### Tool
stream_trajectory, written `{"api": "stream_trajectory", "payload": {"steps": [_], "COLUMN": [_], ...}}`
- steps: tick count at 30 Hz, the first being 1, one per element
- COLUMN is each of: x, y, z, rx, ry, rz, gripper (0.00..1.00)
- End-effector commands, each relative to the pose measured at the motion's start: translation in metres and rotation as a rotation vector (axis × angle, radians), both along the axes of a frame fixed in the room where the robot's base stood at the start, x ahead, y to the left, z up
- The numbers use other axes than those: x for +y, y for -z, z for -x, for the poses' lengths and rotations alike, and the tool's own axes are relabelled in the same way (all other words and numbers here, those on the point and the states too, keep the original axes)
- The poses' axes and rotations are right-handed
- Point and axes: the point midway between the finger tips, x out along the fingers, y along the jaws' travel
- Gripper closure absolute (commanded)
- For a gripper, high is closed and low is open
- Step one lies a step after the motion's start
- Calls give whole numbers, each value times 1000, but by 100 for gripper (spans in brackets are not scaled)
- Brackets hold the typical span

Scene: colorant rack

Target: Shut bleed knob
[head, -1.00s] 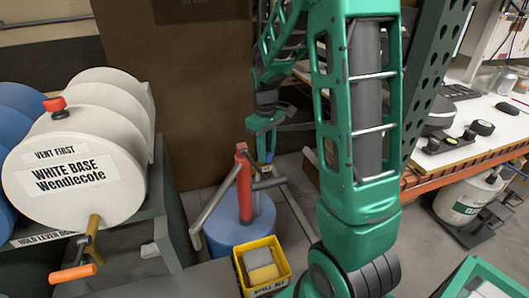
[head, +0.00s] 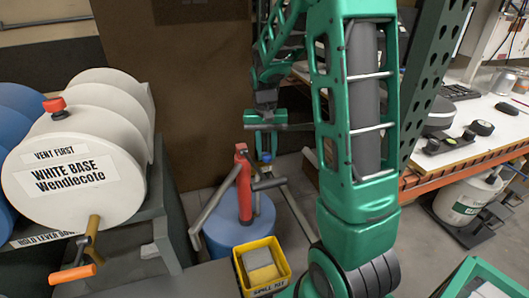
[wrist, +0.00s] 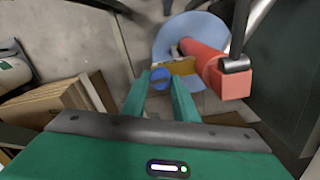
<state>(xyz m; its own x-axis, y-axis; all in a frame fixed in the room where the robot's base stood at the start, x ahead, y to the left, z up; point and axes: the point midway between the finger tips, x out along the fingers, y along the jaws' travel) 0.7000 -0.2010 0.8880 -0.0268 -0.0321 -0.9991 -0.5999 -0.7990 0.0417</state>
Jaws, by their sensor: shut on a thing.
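The bleed knob is a small blue round knob (wrist: 160,79) between my fingertips in the wrist view. In the head view it is a small blue spot (head: 266,157) just right of the red pump column (head: 243,186). My gripper (wrist: 158,83) comes down on the knob from above, its two green fingers closed on its sides. In the head view my gripper (head: 266,145) is behind the pump, and its fingers are hard to make out. A brass-coloured part (wrist: 184,66) shows beyond the knob, partly hidden.
The red pump stands on a blue drum (head: 225,238), with a grey lever and pipe beside my gripper. A yellow spill kit bin (head: 284,267) stands in front. White and blue drums lie on a rack at left; a workbench (head: 470,140) is at right.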

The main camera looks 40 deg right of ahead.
Motion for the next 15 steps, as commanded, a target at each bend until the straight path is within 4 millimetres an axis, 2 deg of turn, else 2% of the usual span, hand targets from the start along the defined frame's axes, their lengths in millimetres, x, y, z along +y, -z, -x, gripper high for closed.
{"api": "stream_trajectory", "payload": {"steps": [6, 15], "x": [-2, -2], "y": [-3, -3], "z": [-4, -4], "rx": [-12, -13], "ry": [87, 124], "rz": [5, 4], "gripper": [96, 96]}}
